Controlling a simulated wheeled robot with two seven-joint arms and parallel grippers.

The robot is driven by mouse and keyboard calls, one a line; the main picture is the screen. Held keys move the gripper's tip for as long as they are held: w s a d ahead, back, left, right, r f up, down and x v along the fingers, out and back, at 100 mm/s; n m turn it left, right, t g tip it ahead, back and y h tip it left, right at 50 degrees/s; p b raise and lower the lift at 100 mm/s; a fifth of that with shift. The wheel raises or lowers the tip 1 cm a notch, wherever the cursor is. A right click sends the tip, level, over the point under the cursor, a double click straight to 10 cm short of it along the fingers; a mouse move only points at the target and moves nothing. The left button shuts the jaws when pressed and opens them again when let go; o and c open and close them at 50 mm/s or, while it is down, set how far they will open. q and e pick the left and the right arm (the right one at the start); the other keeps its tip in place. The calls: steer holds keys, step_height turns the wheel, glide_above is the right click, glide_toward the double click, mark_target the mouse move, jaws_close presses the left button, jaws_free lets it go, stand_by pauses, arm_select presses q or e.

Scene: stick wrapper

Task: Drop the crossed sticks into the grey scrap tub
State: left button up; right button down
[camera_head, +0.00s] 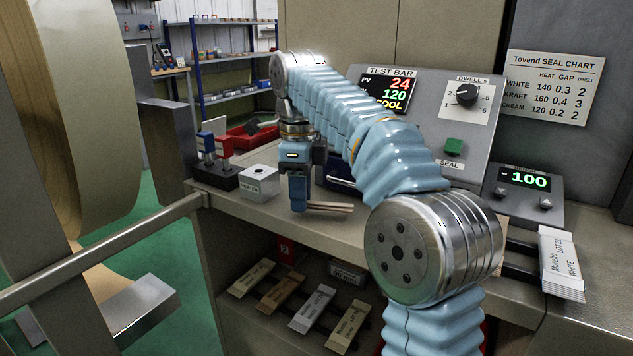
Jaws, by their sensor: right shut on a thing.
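My right gripper (299,205) points down over the bench, right of the small white-grey block. It is shut on thin wooden sticks (331,208), whose ends stick out to the right of the fingers. The part of the sticks between the fingers is hidden, and I cannot tell how they cross. Whether they touch the bench is unclear. I cannot make out a grey scrap tub in this view. My left gripper is not in view.
A dark blue container (340,174) lies behind. The test bar panel (425,120) stands at the back. Wrapper packs (312,308) lie on the lower shelf.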

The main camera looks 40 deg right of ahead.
steer(key=d, duration=0.1)
steer(key=w+d+p, duration=0.1)
steer(key=d, duration=0.1)
steer(key=w+d, duration=0.1)
steer(key=shift+d+r+p, duration=0.15)
steer(key=shift+d+p, duration=0.15)
steer(key=shift+p, duration=0.05)
steer(key=shift+f, duration=0.65)
steer(key=shift+s+f, duration=0.1)
steer(key=shift+f, duration=0.15)
steer(key=shift+a, duration=0.1)
steer(key=shift+f+b, duration=0.15)
steer(key=shift+b, duration=0.2)
steer(key=c, duration=0.9)
jaws_free()
